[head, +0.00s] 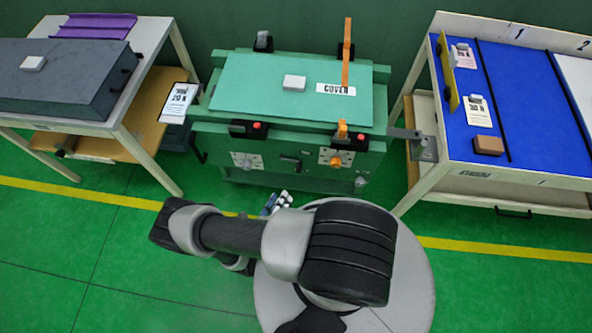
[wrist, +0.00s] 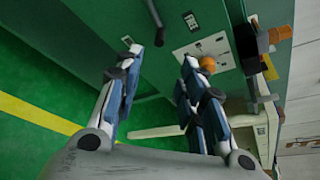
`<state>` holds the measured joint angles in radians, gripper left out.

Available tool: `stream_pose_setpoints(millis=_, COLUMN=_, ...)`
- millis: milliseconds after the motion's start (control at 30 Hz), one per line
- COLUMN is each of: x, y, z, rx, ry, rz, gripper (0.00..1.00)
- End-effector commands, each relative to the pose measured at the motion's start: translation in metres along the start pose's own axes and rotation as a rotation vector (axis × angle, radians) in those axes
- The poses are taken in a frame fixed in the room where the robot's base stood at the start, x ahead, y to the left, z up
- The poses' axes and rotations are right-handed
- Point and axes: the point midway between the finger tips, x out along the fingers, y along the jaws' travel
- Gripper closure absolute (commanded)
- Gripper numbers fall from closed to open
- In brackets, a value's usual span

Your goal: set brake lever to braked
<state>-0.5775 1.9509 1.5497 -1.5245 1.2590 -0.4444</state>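No part is legibly marked as the brake lever. On the front of the green machine (head: 210,128) are a short black handle (head: 291,160) and an orange knob (head: 335,160) on a white plate. The wrist view shows the black handle (wrist: 154,20) ahead of the fingers and the orange knob (wrist: 207,64) close to the right finger. A grey lever (head: 404,133) sticks out beside the blue table. My gripper (head: 276,202) is low in front of the machine. Its blue and white fingers (wrist: 162,58) are spread apart with nothing between them.
The machine's top bears a green cover (head: 250,85), a white block (head: 294,82) and an upright orange bar (head: 346,55). A table with a dark box (head: 60,75) stands left, a blue-topped table (head: 530,110) right. Green floor (head: 100,240) is open in front.

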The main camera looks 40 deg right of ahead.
Motion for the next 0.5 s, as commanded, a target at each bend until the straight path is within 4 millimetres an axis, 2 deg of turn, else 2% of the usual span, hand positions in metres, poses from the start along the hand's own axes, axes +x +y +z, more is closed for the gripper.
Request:
stream_pose_setpoints(millis=167, x=0.014, y=0.000, z=-0.002, rx=-0.004, ry=0.001, rz=-0.001, gripper=0.64)
stream_pose_setpoints(millis=500, x=0.072, y=-0.001, z=-0.004, rx=0.000, ry=0.005, rz=-0.004, gripper=0.64)
